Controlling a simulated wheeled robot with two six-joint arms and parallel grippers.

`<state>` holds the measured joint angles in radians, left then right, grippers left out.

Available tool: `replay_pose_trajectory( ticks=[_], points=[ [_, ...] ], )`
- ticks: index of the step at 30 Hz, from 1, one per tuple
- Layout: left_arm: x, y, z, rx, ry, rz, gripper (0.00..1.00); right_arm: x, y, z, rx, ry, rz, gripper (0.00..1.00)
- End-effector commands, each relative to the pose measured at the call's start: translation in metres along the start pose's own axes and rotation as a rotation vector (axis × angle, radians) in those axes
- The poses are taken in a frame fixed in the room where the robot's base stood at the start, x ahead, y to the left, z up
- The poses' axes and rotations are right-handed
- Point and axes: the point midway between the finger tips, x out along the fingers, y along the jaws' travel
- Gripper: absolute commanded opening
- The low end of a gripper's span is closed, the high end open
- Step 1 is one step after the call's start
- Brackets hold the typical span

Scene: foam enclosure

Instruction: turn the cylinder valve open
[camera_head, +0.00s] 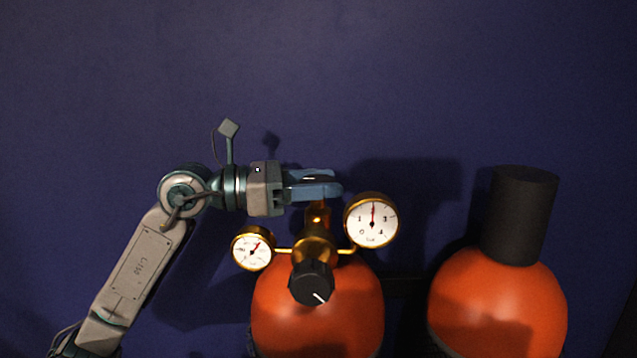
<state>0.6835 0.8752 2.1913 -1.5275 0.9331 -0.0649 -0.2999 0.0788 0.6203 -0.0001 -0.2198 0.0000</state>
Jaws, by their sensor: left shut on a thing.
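An orange gas cylinder (275,318) stands at the bottom centre with a brass valve and regulator (316,247) on top. A black knob (312,284) with a white mark faces me at the front of the regulator. A small gauge (253,249) is on the left and a larger gauge (371,221) on the right. My left gripper (330,183) comes in from the left, level, at the top of the brass valve stem. Its blue fingers are shut on the valve's top part, which they mostly hide. My right gripper is not in view.
A second orange cylinder (497,310) with a tall black cap (519,213) stands to the right, apart from the first. A plain dark blue wall (420,80) is behind. The space above the cylinders is clear.

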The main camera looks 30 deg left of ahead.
Motion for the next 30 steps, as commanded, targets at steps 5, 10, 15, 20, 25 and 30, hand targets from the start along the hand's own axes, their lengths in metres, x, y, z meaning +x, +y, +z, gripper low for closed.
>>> replay_pose_trajectory(
  ticks=[5, 10, 15, 20, 25, 30],
  points=[
    [0.0001, -0.0013, 0.0018, 0.003, 0.001, 0.123, 0.26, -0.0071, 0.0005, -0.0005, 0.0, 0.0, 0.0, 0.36],
    [0.0004, -0.0007, 0.0014, 0.001, -0.001, 0.216, 0.26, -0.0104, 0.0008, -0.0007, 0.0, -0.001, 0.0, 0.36],
    [0.0002, -0.0001, 0.0008, 0.0, 0.0, 0.275, 0.26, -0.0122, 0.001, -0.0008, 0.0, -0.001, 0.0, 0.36],
    [0.0002, 0.0001, 0.0005, 0.0, 0.001, 0.302, 0.26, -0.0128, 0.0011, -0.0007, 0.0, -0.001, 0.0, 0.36],
    [0.0001, 0.0005, 0.0, -0.001, 0.002, 0.31, 0.26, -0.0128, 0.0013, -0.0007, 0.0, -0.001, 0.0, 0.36],
    [0.0001, 0.0005, -0.0001, 0.0, 0.002, 0.31, 0.26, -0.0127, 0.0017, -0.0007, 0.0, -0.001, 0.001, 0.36]
  ],
)
